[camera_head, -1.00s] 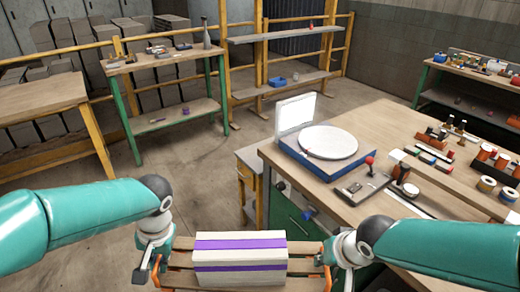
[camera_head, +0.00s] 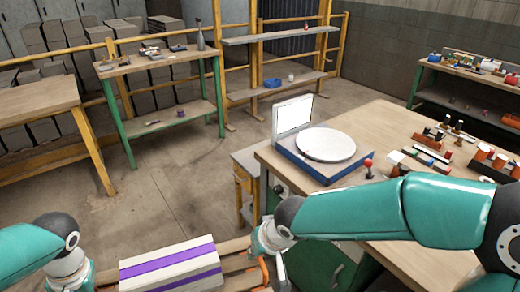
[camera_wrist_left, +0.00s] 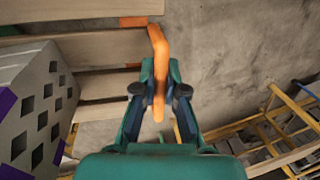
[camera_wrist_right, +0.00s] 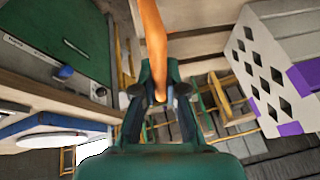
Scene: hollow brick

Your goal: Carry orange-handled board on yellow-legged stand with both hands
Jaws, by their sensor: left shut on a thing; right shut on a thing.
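A wooden slatted board (camera_head: 236,262) with orange handles is at the bottom of the head view, its right end higher in the picture. A pale hollow brick (camera_head: 170,268) with purple stripes lies on it; its holed ends show in both wrist views. My left gripper (camera_wrist_left: 160,97) is shut on one orange handle (camera_wrist_left: 158,50). My right gripper (camera_wrist_right: 159,95) is shut on the other orange handle (camera_wrist_right: 152,35). In the head view the left handle is hidden or cut off. The yellow-legged stand (camera_head: 40,102) with a bare wooden top is at the left.
A workbench (camera_head: 385,125) with a blue-based scale (camera_head: 325,146) and many small items stands close on the right, near my right arm. A green-legged table (camera_head: 160,66) and shelves (camera_head: 280,38) stand at the back. Open floor (camera_head: 150,190) lies between.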

